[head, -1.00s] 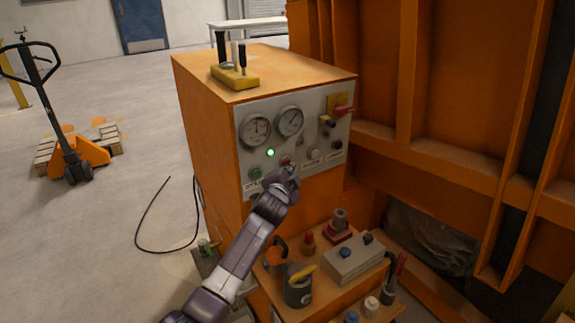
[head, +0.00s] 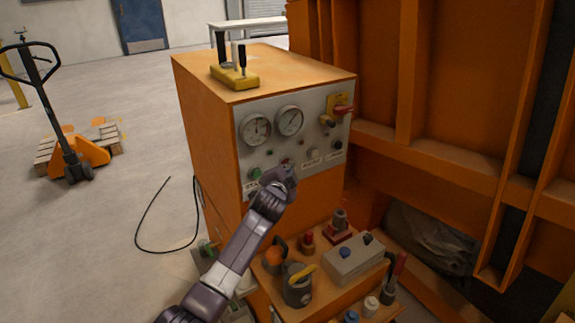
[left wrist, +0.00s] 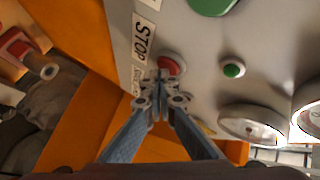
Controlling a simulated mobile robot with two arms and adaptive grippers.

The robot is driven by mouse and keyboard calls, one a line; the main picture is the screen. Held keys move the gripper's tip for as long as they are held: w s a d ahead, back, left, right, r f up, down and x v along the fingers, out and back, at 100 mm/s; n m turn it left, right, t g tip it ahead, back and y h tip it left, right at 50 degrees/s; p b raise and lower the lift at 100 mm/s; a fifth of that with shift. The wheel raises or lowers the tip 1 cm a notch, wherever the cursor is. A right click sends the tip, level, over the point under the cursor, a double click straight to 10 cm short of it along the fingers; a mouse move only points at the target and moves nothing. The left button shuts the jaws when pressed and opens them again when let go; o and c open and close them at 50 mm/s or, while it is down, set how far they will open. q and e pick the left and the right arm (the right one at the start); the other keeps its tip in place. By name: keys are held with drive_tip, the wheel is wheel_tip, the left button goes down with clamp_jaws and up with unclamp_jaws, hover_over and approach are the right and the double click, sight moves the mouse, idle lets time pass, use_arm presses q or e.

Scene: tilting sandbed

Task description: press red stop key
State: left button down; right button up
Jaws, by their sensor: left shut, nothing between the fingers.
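The red stop key (head: 286,162) is on the grey control panel (head: 318,127) of the orange cabinet, largely hidden by my left gripper (head: 289,172) in the head view. In the left wrist view the red key (left wrist: 172,65) shows beside a label reading STOP (left wrist: 142,38). My left gripper (left wrist: 160,76) is shut and empty, its fingertips in front of the key's lower left edge. I cannot tell whether they touch it. A green button (head: 255,173) sits left of the key, and a small green lamp (head: 270,152) above it is dark. My right gripper is not in view.
Two round gauges (head: 290,120) and a red-and-yellow switch (head: 343,110) are higher on the panel. Below, a shelf holds a grey box (head: 355,259), a dark jug (head: 297,285) and other small items. Orange framework (head: 440,80) stands at right; open floor lies left.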

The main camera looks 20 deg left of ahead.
use_arm(q)
drive_tip(key=shift+s+d+p, duration=0.4)
drive_tip(key=shift+s+d, duration=0.2)
drive_tip(key=shift+d, duration=0.1)
drive_tip(key=s+d, duration=0.1)
drive_tip(key=d, duration=0.1)
drive_tip(key=s+d+p, duration=0.1)
drive_tip(key=s+d, duration=0.1)
idle(0.6)
idle(0.5)
